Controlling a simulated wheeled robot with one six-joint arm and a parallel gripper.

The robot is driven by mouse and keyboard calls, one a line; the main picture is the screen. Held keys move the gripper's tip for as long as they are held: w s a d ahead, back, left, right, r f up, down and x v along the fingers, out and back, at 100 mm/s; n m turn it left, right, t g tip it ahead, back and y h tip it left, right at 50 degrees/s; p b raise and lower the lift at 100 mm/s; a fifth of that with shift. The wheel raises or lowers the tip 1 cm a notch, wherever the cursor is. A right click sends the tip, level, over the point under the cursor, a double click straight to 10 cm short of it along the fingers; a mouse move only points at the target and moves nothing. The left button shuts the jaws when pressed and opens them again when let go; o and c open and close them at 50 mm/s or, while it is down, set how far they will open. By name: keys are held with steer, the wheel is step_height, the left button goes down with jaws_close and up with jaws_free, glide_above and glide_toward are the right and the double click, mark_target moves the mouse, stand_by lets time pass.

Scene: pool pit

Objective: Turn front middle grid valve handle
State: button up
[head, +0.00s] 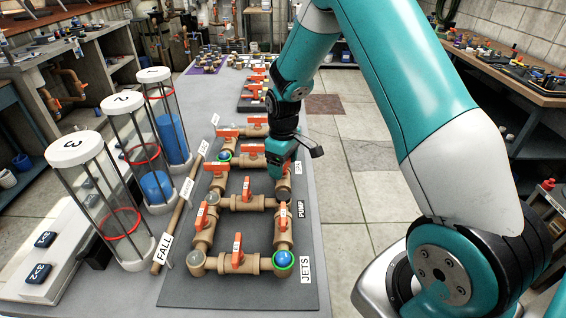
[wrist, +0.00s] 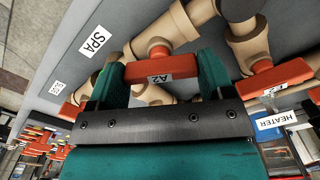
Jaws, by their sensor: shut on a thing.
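A grid of tan pipes (head: 230,203) with orange valve handles lies on a dark mat. My gripper (head: 283,172) is over the right column of the grid, near the SPA label. In the wrist view, my gripper (wrist: 161,80) has its teal fingers on either side of an orange handle (wrist: 165,67) marked A2 and is shut on it. The handle lies crosswise between the fingers. Other orange handles in the head view include one in the middle crosspipe (head: 246,188) and one in the nearest crosspipe (head: 237,252). I cannot tell which is the front middle handle.
Three clear cylinders stand on the left: one (head: 168,130), two (head: 130,150) and three (head: 95,200), with red rings. A workbench (head: 540,95) stands at the right. The floor (head: 375,155) between is clear.

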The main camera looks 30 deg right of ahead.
steer(key=n, duration=0.5)
steer(key=shift+n, duration=0.3)
stand_by(0.4)
steer(key=o, duration=0.9)
steer(key=shift+r+b, duration=0.85)
steer(key=shift+r, duration=7.9)
steer(key=shift+a, duration=0.1)
